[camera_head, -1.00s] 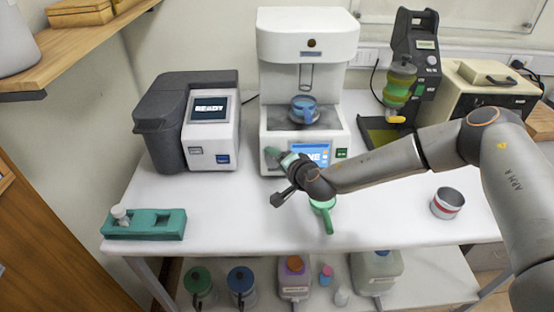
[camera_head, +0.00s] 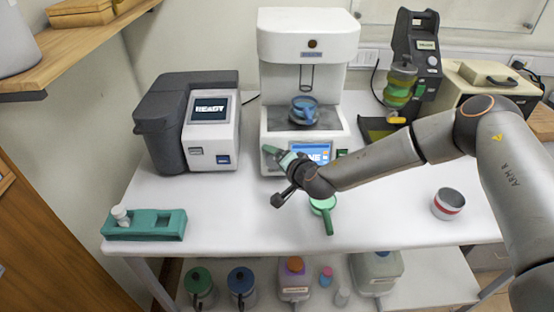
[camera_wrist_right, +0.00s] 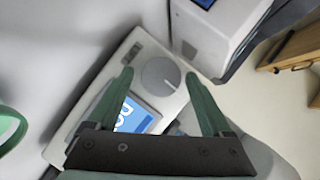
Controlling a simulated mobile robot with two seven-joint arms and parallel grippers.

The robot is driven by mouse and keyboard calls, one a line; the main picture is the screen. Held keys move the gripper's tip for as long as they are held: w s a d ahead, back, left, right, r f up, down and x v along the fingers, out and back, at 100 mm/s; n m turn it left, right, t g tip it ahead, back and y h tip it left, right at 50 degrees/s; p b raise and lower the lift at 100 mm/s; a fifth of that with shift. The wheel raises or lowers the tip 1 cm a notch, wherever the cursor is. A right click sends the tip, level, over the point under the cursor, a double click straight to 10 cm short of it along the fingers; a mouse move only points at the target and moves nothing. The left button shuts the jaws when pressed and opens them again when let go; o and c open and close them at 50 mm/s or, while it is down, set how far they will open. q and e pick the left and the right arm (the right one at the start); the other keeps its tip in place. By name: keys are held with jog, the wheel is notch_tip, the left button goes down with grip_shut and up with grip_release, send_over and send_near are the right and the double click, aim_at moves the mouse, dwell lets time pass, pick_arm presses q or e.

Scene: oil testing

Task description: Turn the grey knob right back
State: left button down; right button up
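The grey knob (camera_wrist_right: 160,75) is a round dial on the sloped front panel of the white machine (camera_head: 310,40). In the right wrist view it sits beside the blue screen (camera_wrist_right: 133,116). My right gripper (camera_wrist_right: 159,75) is open, with one green finger on each side of the knob and a visible gap to it on both sides. I cannot tell how far the fingertips are from the panel. My left gripper is not in view.
A grey-and-white device (camera_head: 210,130) reading READY stands just left. A green cup with a handle (camera_head: 325,208) lies below my right forearm. A teal holder (camera_head: 160,225) is at the front left and a metal cup (camera_head: 448,204) at the right.

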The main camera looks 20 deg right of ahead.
jog(key=shift+s, duration=0.1)
jog(key=v, duration=1.2)
jog(key=shift+s, duration=0.2)
dwell(0.3)
